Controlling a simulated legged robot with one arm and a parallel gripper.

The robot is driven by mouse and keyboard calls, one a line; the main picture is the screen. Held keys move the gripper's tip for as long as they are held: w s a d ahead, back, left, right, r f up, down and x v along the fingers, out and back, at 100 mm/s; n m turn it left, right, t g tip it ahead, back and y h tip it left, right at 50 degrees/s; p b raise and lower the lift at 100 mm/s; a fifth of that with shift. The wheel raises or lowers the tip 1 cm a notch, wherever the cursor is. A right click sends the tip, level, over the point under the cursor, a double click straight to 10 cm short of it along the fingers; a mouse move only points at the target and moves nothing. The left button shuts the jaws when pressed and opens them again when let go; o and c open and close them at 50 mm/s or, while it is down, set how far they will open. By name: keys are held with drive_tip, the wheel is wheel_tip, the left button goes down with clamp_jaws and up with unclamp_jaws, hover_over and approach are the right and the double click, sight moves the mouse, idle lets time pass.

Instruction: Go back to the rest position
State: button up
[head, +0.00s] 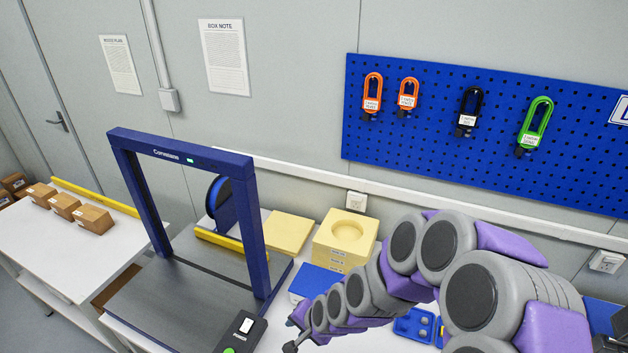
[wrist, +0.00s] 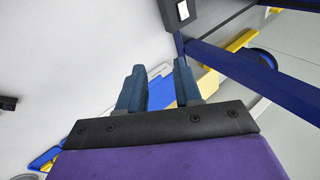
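My gripper (wrist: 158,72) shows in the wrist view with its two dark blue fingers apart and nothing between them. In the head view my purple and grey arm reaches from the lower right toward the bottom middle. The end of my gripper (head: 292,346) is small there, near the bottom edge, to the right of the black power box (head: 240,333). Part of the arm hides the table behind it.
A blue-framed gate (head: 258,215) stands over a grey conveyor (head: 170,305) at left. A yellow foam block (head: 343,252) and a blue tray (head: 414,325) lie close to my arm. A pegboard (head: 440,175) with several locks hangs behind. Boxes sit on a table (head: 45,240) at far left.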

drive_tip(key=s+d+r+n+g+h+b, duration=0.1)
drive_tip(key=s+d+r+n+g+b, duration=0.1)
drive_tip(key=s+d, duration=0.4)
drive_tip(key=s+d+r+n+g+h+b, duration=0.2)
drive_tip(key=s+d+r+b, duration=0.2)
drive_tip(key=s, duration=0.8)
drive_tip(key=s+d+r+n+g+h+b, duration=0.1)
drive_tip(key=s+d+r+n+h+b, duration=0.1)
drive_tip(key=s+d, duration=0.5)
drive_tip(key=shift+s+d+r+g+b, duration=0.3)
drive_tip(key=shift+s+r+g+b, duration=0.1)
drive_tip(key=shift+s+r, duration=0.5)
drive_tip(key=shift+s+d+f, duration=0.1)
